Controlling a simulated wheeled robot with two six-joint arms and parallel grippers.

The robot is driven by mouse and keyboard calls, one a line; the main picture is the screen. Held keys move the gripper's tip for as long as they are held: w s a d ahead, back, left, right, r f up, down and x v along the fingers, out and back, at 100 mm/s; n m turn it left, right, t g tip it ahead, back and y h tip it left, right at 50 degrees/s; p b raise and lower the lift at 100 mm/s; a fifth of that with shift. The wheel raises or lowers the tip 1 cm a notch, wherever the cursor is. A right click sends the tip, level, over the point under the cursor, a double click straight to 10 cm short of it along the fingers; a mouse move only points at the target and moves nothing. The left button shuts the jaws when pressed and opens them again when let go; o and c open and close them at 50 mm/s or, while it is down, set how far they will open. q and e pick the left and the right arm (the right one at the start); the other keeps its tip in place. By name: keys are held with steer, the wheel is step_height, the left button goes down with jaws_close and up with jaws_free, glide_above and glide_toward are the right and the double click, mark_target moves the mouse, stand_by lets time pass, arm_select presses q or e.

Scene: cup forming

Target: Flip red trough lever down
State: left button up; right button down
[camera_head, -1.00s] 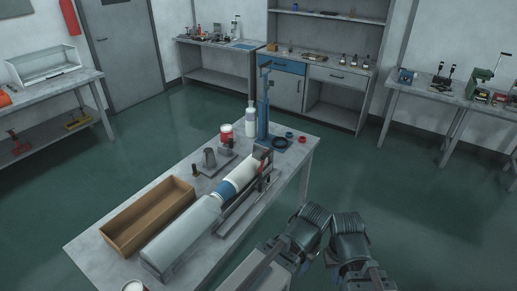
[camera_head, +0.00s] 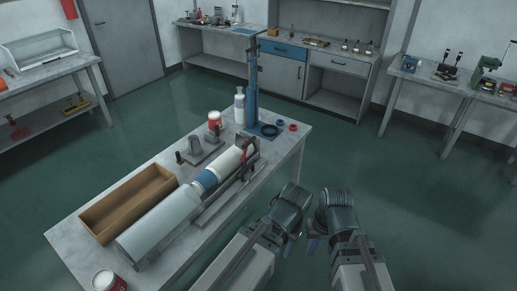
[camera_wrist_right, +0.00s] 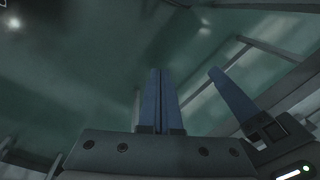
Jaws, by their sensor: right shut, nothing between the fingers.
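A long trough (camera_head: 208,215) lies along the workbench (camera_head: 70,238), holding a pale sleeve with a blue band. Red parts (camera_head: 243,173) stand at its far end, beside the white end of the sleeve. They are small, and I cannot tell which piece is the lever or its angle. My right gripper (camera_head: 313,244) is in front of the bench, well apart from the trough. Its two blue fingers are together and empty in the right wrist view (camera_wrist_right: 161,100). One blue finger of my left gripper (camera_wrist_right: 230,95) shows there; its opening is unclear.
A blue upright press (camera_head: 254,95), a white bottle (camera_head: 239,105) and a red-and-white can (camera_head: 215,120) stand at the bench's far end. A wooden box (camera_head: 128,205) lies left of the trough. Another can (camera_head: 104,281) stands at the near corner.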

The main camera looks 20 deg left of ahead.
steer(key=w+a+r+m+t+y+b, duration=0.25)
steer(key=w+a+y, duration=0.25)
steer(key=w+y, duration=0.3)
steer(key=w+a+r+m+t+y, duration=0.2)
steer(key=w+r+y, duration=0.1)
steer(key=r, duration=0.4)
steer(key=w+a+r+m+t+y+b, duration=0.1)
steer(key=w+a+r+m+y, duration=0.1)
steer(key=w+r+y, duration=0.2)
step_height(320, 180, up, 3)
steer(key=shift+w+r+m+t+y, duration=0.1)
steer(key=shift+w+m+t+y, duration=0.25)
steer(key=shift+w, duration=0.85)
steer(key=x, duration=1.4)
steer(key=shift+b, duration=0.35)
